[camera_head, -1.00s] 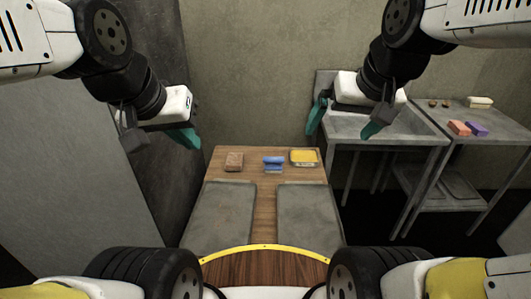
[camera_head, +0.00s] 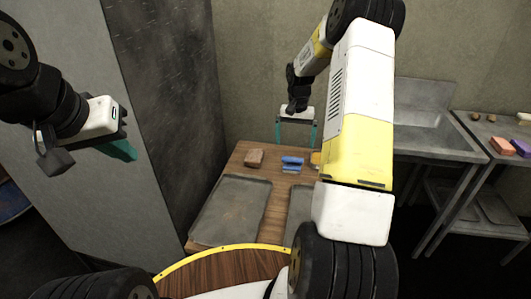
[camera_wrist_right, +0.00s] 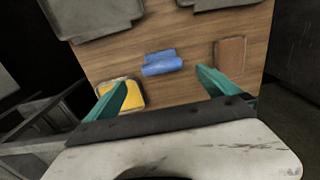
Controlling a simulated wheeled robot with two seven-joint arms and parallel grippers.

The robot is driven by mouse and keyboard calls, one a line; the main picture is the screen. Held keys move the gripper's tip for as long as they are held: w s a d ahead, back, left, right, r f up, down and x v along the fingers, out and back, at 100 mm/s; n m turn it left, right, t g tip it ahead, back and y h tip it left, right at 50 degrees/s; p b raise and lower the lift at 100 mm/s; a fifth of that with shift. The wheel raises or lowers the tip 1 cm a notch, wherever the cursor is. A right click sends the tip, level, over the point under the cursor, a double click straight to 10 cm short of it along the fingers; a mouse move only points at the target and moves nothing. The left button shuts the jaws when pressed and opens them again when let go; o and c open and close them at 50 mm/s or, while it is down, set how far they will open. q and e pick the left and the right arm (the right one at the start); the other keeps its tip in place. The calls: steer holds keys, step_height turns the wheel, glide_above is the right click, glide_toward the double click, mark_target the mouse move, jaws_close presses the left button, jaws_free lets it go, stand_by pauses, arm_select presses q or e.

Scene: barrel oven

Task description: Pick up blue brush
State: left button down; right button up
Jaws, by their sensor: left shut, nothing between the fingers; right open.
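The blue brush (camera_head: 292,163) lies on the wooden table (camera_head: 250,177), toward its far side. It also shows in the right wrist view (camera_wrist_right: 162,63), ahead of and between the two fingers. My right gripper (camera_head: 296,133) is open and points down, above the far edge of the table behind the brush; its teal fingers (camera_wrist_right: 160,90) hold nothing. My left gripper (camera_head: 122,150) is shut and empty, off to the left, away from the table.
A brown block (camera_head: 254,158) lies left of the brush. A yellow sponge-like item in a tray (camera_wrist_right: 122,95) lies on its other side. Grey trays (camera_head: 230,208) cover the table's near part. A metal sink (camera_head: 425,125) stands right.

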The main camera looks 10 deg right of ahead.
mark_target(293, 158)
steer(key=f, duration=0.3)
steer(key=shift+w+a, duration=0.15)
steer(key=shift+w, duration=0.15)
step_height(293, 158, down, 6)
steer(key=shift+f, duration=0.1)
steer(key=shift+c, duration=0.4)
steer(key=c, duration=1.4)
